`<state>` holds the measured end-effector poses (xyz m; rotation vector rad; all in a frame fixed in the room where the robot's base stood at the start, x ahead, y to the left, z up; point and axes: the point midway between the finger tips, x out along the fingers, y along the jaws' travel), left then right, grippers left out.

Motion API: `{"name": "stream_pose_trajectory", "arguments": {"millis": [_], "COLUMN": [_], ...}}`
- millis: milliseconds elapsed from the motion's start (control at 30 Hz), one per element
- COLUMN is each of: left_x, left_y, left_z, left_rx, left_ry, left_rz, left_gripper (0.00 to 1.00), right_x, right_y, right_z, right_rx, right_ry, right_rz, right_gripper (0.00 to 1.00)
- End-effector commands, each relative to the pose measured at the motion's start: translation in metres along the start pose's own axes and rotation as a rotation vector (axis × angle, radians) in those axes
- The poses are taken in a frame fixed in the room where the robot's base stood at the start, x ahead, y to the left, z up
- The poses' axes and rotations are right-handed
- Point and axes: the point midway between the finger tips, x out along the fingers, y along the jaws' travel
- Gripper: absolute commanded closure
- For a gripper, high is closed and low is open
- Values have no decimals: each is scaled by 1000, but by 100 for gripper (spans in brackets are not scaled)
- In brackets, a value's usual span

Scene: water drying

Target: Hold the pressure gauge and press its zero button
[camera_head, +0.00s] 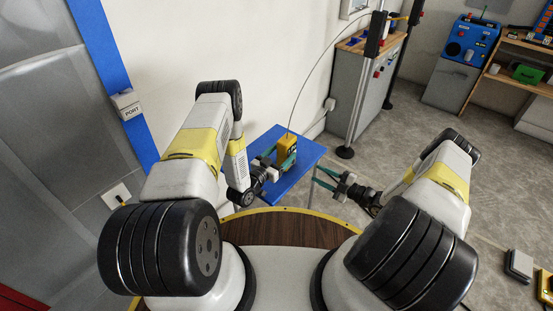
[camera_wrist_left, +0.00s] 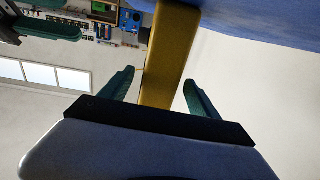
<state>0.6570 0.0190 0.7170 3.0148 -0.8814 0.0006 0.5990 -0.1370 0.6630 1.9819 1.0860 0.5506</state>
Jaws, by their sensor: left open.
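The yellow pressure gauge (camera_head: 287,147) stands upright on a small blue table (camera_head: 305,150), with a thin dark line rising from its top. My left gripper (camera_head: 275,157) is open at the gauge, one finger on either side in the head view. In the left wrist view the gauge (camera_wrist_left: 168,55) shows as a yellow block between the two green fingers (camera_wrist_left: 158,85), with a gap at least on the left. Its zero button cannot be made out. My right gripper (camera_head: 318,176) is open and empty, to the right of the gauge near the table's right edge.
A blue machine (camera_head: 466,42) and wooden shelves (camera_head: 500,75) are at the back right. A white wall is close on the left.

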Motion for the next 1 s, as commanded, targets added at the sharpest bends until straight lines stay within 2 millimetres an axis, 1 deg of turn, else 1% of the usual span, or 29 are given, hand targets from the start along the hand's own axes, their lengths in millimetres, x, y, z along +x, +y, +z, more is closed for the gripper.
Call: {"name": "stream_pose_trajectory", "arguments": {"millis": [33,100,233,400,600,667,700,767,900,967,1000], "left_x": [8,18,30,35,35,35,35,35,35,35,35], "left_y": [1,1,0,0,0,0,0,0,0,0,0], "left_z": [-1,0,0,0,0,0,0,0,0,0,0], "left_rx": [2,1,1,0,0,0,0,0,0,0,0], "left_ry": [2,2,0,0,-1,-1,-1,-1,-1,-1,-1], "left_rz": [1,2,0,0,-1,-1,-1,-1,-1,-1,-1], "left_gripper": [29,29,29,29,29,41,49,60,88,100,100], "right_x": [0,0,0,0,0,0,0,0,0,0,0], "right_y": [0,0,0,0,0,0,0,0,0,0,0], "right_z": [0,0,0,0,0,0,0,0,0,0,0], "right_rx": [0,0,0,0,0,0,0,0,0,0,0], "right_ry": [0,0,0,0,0,0,0,0,0,0,0], "right_rz": [0,0,0,0,0,0,0,0,0,0,0], "right_gripper": [64,64,64,64,64,64,64,64,64,64,68]}}
